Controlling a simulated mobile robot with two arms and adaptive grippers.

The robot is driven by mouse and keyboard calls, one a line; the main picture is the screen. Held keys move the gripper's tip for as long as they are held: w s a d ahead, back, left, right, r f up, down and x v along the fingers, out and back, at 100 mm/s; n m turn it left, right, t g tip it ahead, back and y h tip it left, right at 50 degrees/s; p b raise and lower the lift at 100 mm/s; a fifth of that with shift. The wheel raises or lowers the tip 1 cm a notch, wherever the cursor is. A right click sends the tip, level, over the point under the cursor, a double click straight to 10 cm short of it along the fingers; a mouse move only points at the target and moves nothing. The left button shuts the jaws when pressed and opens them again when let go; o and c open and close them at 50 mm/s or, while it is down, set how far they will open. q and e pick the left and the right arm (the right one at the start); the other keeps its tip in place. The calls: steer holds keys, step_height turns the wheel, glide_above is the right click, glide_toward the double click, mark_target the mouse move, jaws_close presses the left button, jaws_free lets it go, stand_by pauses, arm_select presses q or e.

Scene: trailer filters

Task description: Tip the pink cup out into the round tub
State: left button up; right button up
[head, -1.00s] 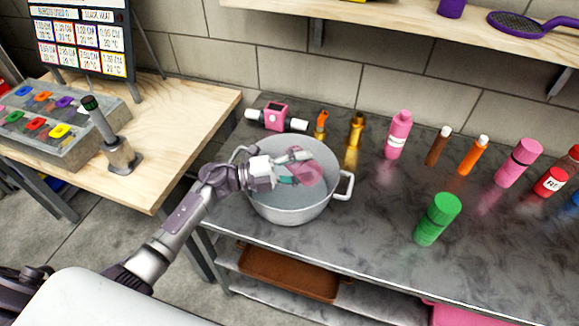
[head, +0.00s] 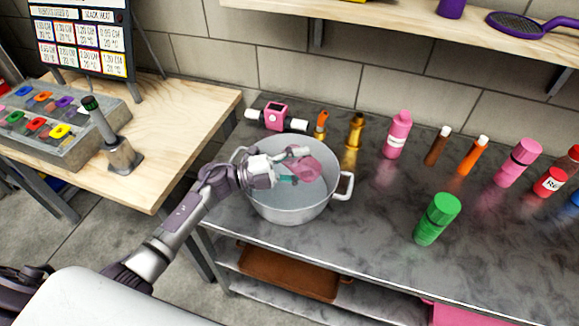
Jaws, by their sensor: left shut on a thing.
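The round tub (head: 288,214) is a grey metal pot with two side handles, standing on the dark counter near its left end. My left gripper (head: 293,167) is over the tub's opening, shut on the translucent pink cup (head: 307,169). The cup is tilted over the tub's inside, within the rim as seen from above. The gripper's fingers hide part of the cup. I cannot tell whether anything is in the cup or has come out of it. My right gripper is not in view.
Behind the tub stand a pink device (head: 276,115) and gold and orange bottles (head: 356,131). A green bottle (head: 437,219) stands to the right, with several other bottles along the wall. A wooden table (head: 180,130) adjoins on the left.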

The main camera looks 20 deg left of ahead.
arm_select(q)
steer(key=shift+w+a+r+n+t+h, duration=0.1)
steer(key=shift+w+a+r+n+t, duration=0.25)
steer(key=shift+n, duration=0.6)
steer(key=shift+w+a+r+n+t+h, duration=0.2)
steer(key=shift+n+t, duration=0.25)
steer(key=shift+n, duration=0.55)
steer(key=shift+w+a+r+n+t, duration=0.2)
steer(key=shift+a+n+t, duration=0.2)
steer(key=shift+n, duration=0.55)
stand_by(1.3)
steer(key=shift+d+f, duration=0.1)
stand_by(0.7)
steer(key=m, duration=0.1)
steer(key=s+d+m+g, duration=0.1)
steer(key=m, duration=0.1)
steer(key=f+m+g, duration=0.1)
steer(key=m, duration=0.1)
steer(key=shift+s+d, duration=0.2)
steer(key=shift+d, duration=0.1)
